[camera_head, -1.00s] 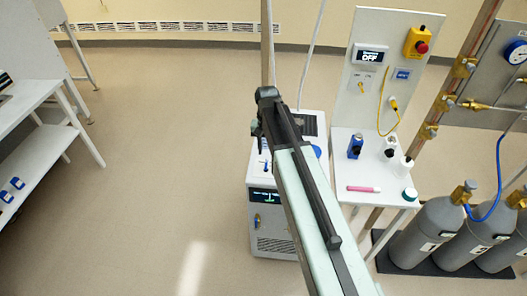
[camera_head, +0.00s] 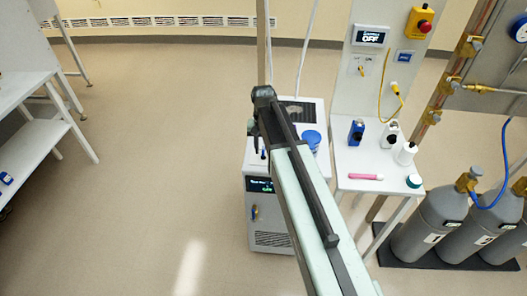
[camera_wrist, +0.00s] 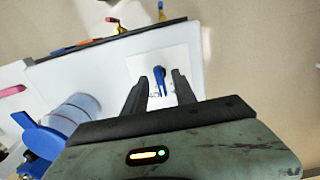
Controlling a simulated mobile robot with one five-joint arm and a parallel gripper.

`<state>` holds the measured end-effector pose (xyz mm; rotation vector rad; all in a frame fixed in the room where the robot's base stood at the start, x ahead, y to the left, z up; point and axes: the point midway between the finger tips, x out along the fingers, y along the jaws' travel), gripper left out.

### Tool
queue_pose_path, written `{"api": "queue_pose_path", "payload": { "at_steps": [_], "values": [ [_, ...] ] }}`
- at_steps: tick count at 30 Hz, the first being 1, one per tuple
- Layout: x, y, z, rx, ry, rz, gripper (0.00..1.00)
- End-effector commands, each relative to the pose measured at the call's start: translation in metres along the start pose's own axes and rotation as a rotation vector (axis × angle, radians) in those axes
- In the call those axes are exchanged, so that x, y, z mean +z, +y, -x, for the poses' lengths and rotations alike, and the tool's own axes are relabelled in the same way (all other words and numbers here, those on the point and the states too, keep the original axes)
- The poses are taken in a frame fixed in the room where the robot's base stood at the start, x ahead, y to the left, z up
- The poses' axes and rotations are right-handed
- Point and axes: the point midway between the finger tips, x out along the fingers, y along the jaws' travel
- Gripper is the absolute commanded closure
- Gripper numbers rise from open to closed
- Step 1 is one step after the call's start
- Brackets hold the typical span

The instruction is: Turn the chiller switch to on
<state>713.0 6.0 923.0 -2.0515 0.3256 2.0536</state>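The chiller (camera_head: 272,240) is a white box with a lit green display (camera_head: 260,184) whose text is too small to read. Its switch is a small blue lever (camera_head: 263,154) on the upper part of the box, partly beside my arm. In the wrist view the blue lever (camera_wrist: 160,78) stands on a pale square plate (camera_wrist: 182,66). My gripper (camera_wrist: 160,84) is open, with one dark finger on each side of the lever's line. The lever appears between or just beyond the fingertips; I cannot tell whether they touch it. In the head view my gripper (camera_head: 255,130) is above the chiller's left side.
A blue-capped container (camera_wrist: 75,115) is close on the left in the wrist view. A white side table (camera_head: 365,160) holds bottles and a pink item. Grey gas cylinders (camera_head: 430,225) stand at right. The floor left of the chiller is clear.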

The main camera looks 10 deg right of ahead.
Motion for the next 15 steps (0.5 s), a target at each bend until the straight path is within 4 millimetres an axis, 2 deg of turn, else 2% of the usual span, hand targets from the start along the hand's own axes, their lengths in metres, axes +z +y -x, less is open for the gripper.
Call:
{"api": "queue_pose_path", "payload": {
  "at_steps": [1, 4, 5, 15],
  "values": [
    [0.0, 0.0, 0.0007, 0.0, 0.0, 0.0, 0.67],
    [0.0, 0.0, 0.0007, 0.0, 0.0, 0.0, 0.95],
    [0.0, 0.0, 0.0007, 0.0, 0.0, 0.0, 1.0],
    [0.0, 0.0001, 0.0005, 0.0, 0.0, -0.025, 1.0]
  ]
}}
